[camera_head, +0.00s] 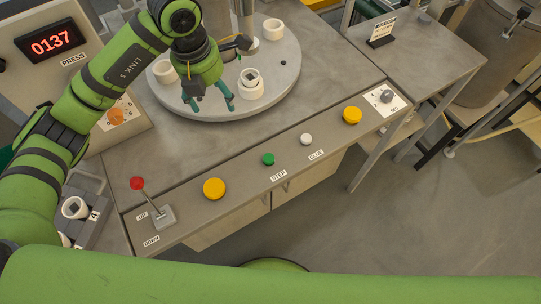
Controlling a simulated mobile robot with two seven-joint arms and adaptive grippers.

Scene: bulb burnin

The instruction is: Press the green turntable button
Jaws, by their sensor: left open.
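The green button (268,159) sits on the front strip of the bench, above a label reading STEP. Nothing covers it. The round grey turntable (200,112) lies behind it and carries several white ring-shaped holders. My right gripper is not in view.
A white button (306,139) marked GLUE, two yellow buttons (214,188) (352,115) and a red-knobbed lever (152,204) marked UP and DOWN share the strip. A side table (425,55) stands at the right.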

